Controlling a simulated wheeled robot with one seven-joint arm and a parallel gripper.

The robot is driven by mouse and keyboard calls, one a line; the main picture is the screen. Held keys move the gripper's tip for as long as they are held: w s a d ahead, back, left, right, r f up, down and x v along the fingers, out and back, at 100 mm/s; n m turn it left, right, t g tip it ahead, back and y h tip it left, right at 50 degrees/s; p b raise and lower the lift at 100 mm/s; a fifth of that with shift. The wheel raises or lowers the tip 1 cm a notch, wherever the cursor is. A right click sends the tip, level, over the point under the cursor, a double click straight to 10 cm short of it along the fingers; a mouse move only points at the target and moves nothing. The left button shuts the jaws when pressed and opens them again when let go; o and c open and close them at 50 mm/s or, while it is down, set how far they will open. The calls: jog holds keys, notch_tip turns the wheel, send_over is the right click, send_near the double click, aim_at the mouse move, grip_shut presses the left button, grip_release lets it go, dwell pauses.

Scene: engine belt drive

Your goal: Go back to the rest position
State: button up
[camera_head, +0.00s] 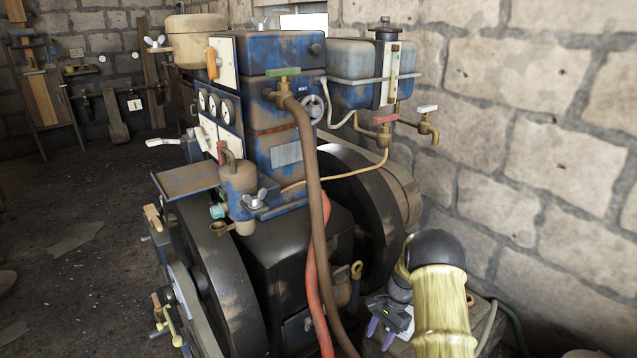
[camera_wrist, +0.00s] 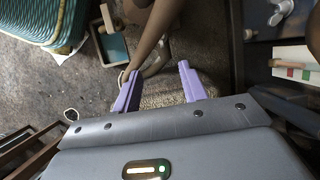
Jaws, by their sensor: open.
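My gripper (camera_head: 380,334) shows at the lower right of the head view, with its two purple fingers pointing down beside the engine. My yellow and black arm partly covers its body. In the wrist view my gripper (camera_wrist: 158,72) has its purple fingers spread apart. No held thing shows between them. A brown hose (camera_wrist: 152,40) passes beyond the fingertips. The blue and black engine (camera_head: 285,180) stands just left of my gripper in the head view.
Brown and red hoses (camera_head: 319,230) hang down the engine's front. A stone wall (camera_head: 540,170) runs close along the right. A valve tap (camera_head: 430,127) sticks out above my arm. Bare dark floor (camera_head: 75,200) lies open at the left.

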jog(key=s+a+r+n+t+h, duration=0.1)
jog(key=s+a+r+n, duration=0.2)
jog(key=r, duration=0.5)
jog(key=s+r+n+t+h, duration=0.1)
jog(key=s+r+n, duration=0.2)
jog(key=s+r, duration=0.35)
jog(key=s+a+r+n+t+h, duration=0.25)
jog(key=s+r+n, duration=0.4)
jog(key=s, duration=0.65)
notch_tip(320, 180, up, 31)
jog(key=m+p, duration=0.1)
jog(key=p, duration=2.8)
jog(key=shift+a+f+y, duration=0.15)
jog(key=shift+y, duration=0.3)
jog(key=shift+s+t, duration=0.1)
jog(key=shift+t, duration=0.15)
jog(key=shift+c, duration=0.7)
